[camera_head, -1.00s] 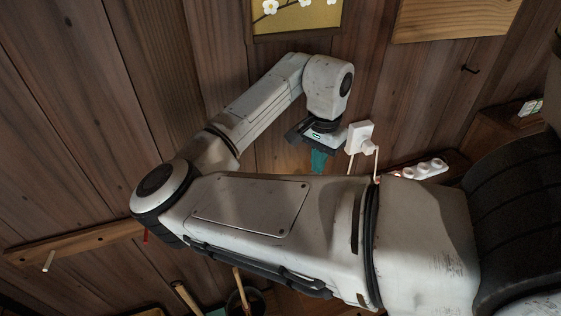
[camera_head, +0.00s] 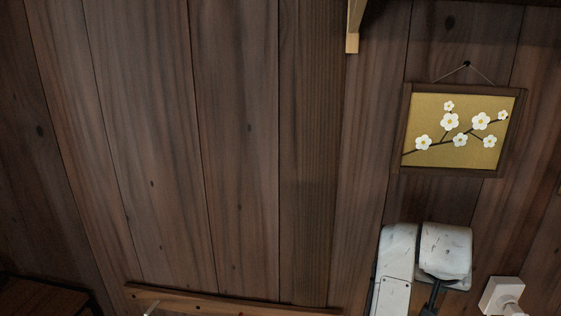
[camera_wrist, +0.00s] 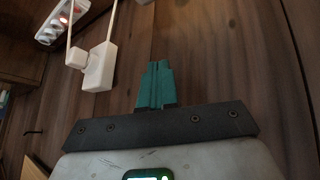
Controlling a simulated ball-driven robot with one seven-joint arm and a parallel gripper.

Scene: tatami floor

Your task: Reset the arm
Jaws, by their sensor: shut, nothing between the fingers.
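My gripper (camera_wrist: 157,84) shows in the wrist view as two teal fingers pressed together, with nothing between them. It sticks out from a dark mounting plate in front of the wooden wall. In the head view only the upper part of my white arm shows at the bottom right, below a framed picture. The fingertips cannot be made out in that view.
The framed blossom picture (camera_head: 460,131) hangs on the plank wall. A white plug adapter (camera_head: 501,295) is right of my arm; it also shows in the wrist view (camera_wrist: 99,68) beside a power strip (camera_wrist: 62,22). A wooden rail (camera_head: 230,303) runs along the bottom.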

